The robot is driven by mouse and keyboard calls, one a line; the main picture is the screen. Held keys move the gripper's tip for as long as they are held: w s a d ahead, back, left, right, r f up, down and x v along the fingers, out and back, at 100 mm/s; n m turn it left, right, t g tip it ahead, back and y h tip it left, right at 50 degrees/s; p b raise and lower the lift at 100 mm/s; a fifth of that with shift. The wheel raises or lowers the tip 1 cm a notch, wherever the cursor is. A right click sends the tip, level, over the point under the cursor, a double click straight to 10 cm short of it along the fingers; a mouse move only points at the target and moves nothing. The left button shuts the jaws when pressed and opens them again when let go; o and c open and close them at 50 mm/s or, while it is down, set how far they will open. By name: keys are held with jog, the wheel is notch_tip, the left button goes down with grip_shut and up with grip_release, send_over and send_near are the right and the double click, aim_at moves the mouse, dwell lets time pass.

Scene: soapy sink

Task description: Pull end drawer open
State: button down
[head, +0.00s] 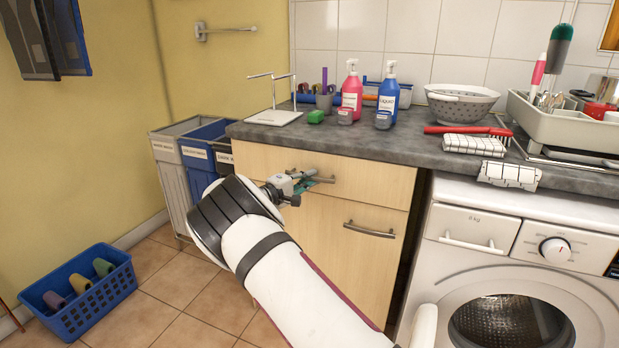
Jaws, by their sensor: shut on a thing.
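The end drawer (365,179) is the pale wood front just under the dark worktop, at the left end of the counter. It looks flush with the cabinet. Its metal bar handle (323,180) sits near the middle of the front, and its left part is hidden by my gripper. My gripper (306,183) is at the handle, shut on it, with my white arm reaching up from the bottom of the head view. Below the drawer is a cabinet door (335,250) with its own bar handle (369,230).
Bins (203,150) stand left of the cabinet. A blue basket (80,294) lies on the tiled floor at lower left. A washing machine (505,268) stands to the right. Soap bottles (387,97), a colander (462,105) and a dish rack (570,122) stand on the worktop (380,142). Floor before the bins is clear.

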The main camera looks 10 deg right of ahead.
jog(key=s+a+p, duration=0.5)
jog(key=s+a, duration=0.6)
jog(key=s, duration=0.4)
jog(key=s+a+p, duration=0.5)
jog(key=s+a, duration=0.6)
jog(key=s, duration=0.5)
jog(key=shift+a, duration=0.35)
jog(key=c, duration=1.6)
grip_release()
jog(key=v, duration=1.2)
jog(key=shift+a, duration=0.1)
